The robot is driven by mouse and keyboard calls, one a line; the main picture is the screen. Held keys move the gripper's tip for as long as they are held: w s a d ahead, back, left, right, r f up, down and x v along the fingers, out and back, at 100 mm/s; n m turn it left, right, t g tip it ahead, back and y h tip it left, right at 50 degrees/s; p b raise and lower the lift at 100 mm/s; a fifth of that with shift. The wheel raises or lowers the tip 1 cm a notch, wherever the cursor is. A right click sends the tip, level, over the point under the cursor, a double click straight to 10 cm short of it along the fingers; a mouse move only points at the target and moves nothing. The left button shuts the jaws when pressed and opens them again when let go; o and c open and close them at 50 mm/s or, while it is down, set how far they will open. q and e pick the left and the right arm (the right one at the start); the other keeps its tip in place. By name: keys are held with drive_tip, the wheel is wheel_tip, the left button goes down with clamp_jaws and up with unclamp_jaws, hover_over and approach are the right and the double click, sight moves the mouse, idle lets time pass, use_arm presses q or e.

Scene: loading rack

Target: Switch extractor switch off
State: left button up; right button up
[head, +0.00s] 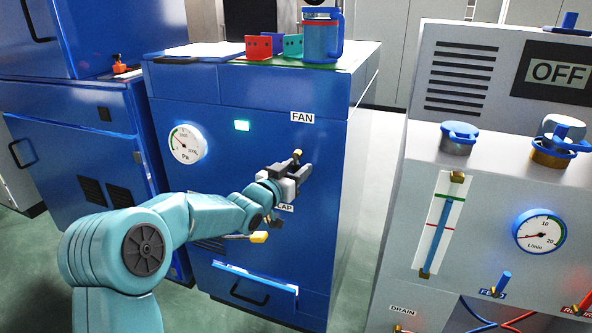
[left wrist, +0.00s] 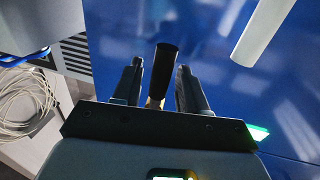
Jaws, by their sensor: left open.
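The extractor is a blue cabinet (head: 225,115) with a FAN label (head: 302,118), a lit green lamp (head: 242,125) and a Pa gauge (head: 187,143). My left gripper (head: 297,173) is at its front, below the FAN label. A small brass-coloured piece (head: 297,154) shows just at the fingertips, probably part of the fan switch. In the left wrist view a black-tipped lever (left wrist: 164,68) with a brass base stands between the two open fingers (left wrist: 160,82). I cannot tell whether either finger touches it. My right gripper is not in view.
A yellow-ended lever (head: 259,237) sits below my gripper, near a partly hidden label. A blue mug (head: 321,38) and red and green brackets stand on the cabinet top. A grey panel (head: 480,185) with an OFF display stands at right.

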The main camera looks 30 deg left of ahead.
use_arm(q)
drive_tip(key=shift+c, duration=0.2)
clamp_jaws()
